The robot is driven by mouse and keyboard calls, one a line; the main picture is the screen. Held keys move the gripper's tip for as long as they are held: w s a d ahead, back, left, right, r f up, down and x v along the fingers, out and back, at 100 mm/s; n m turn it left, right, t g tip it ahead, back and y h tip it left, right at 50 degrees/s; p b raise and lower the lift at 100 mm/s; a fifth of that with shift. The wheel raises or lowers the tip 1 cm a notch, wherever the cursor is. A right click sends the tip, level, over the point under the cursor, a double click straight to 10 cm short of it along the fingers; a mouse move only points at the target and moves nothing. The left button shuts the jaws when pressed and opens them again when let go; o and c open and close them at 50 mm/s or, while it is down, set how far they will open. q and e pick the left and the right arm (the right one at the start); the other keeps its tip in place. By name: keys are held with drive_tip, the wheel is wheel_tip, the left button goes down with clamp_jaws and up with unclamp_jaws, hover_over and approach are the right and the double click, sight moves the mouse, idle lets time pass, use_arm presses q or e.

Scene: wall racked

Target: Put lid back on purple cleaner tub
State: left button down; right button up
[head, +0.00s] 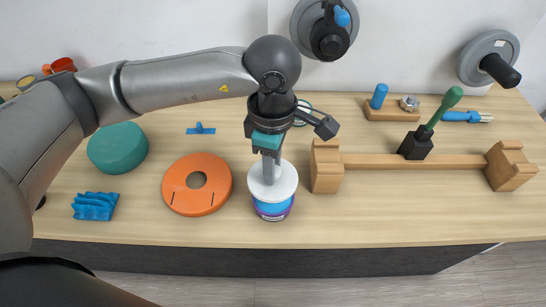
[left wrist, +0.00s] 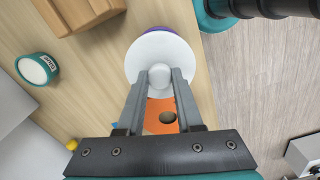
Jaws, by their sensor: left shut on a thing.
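The white round lid (head: 287,178) is over the purple cleaner tub (head: 273,211), which has a blue band and stands near the table's front edge. My left gripper (head: 270,172) points down, shut on the lid's knob. In the left wrist view the fingertips (left wrist: 159,76) close on the pale knob at the middle of the lid (left wrist: 148,52). A purple edge of the tub (left wrist: 166,30) shows past the lid's rim. The lid looks roughly level; I cannot tell whether it rests fully on the tub. My right gripper is not in view.
An orange ring (head: 183,198) lies just left of the tub. A wooden rack (head: 410,161) stands close on the right. A teal round block (head: 118,148) and blue ridged piece (head: 95,206) lie further left. Wall discs (head: 489,55) hang behind.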

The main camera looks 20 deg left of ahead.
use_arm(q)
drive_tip(key=shift+f, duration=0.15)
drive_tip(key=shift+f+b, duration=0.35)
drive_tip(key=shift+f, duration=0.1)
wheel_tip(320, 180, down, 4)
drive_tip(key=b, duration=0.2)
drive_tip(key=shift+d+b, duration=0.1)
drive_tip(key=shift+b, duration=0.25)
drive_tip(key=shift+f+b, duration=0.6)
drive_tip(key=shift+b, duration=0.55)
idle(0.7)
drive_tip(key=shift+f+b, duration=0.2)
drive_tip(key=shift+b, duration=0.55)
idle(0.8)
idle(0.3)
